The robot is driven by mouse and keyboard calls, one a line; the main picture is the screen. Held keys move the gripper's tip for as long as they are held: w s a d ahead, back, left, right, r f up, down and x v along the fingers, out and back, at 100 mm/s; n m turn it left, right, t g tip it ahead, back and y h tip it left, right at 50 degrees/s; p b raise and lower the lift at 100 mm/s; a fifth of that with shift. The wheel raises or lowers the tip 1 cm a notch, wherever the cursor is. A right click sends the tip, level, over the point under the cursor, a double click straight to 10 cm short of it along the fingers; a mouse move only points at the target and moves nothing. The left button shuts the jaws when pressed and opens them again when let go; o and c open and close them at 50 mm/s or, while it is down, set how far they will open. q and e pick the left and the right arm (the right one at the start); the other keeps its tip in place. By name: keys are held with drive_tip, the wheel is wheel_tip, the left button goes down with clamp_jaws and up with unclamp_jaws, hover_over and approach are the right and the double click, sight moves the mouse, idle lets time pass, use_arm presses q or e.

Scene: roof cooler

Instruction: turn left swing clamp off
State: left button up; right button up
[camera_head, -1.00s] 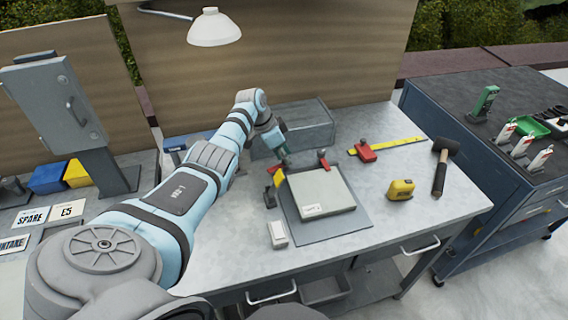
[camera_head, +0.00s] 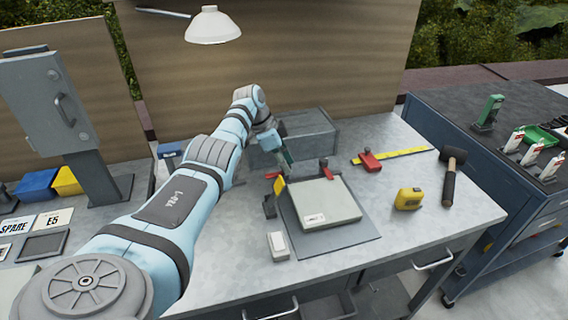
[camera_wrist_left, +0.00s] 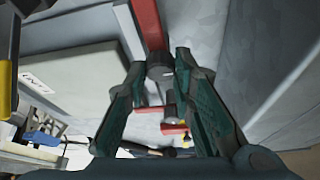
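A flat pale panel (camera_head: 328,204) with a white label lies on a grey base plate (camera_head: 345,238) on the bench. At its left back edge is the left swing clamp (camera_head: 270,207), dark with red and yellow parts, partly hidden. A second red-handled clamp (camera_head: 324,165) stands at the panel's back edge. My left gripper (camera_head: 288,162) is low at the panel's back left corner. In the left wrist view its fingers (camera_wrist_left: 160,72) are spread on either side of a dark knob at the end of a red bar (camera_wrist_left: 147,25). I cannot tell whether they touch it. My right gripper is out of view.
A grey box (camera_head: 308,135) stands close behind my left gripper. A red clamp-like tool (camera_head: 368,160), yellow tape measure (camera_head: 408,199), mallet (camera_head: 450,175) and small white block (camera_head: 279,246) lie on the bench. The bench's front right is clear.

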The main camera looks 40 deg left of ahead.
use_arm(q)
drive_tip(key=o, duration=0.4)
drive_tip(key=shift+w+d+f, duration=0.1)
drive_tip(key=v, duration=0.7)
drive_tip(key=shift+r, duration=0.2)
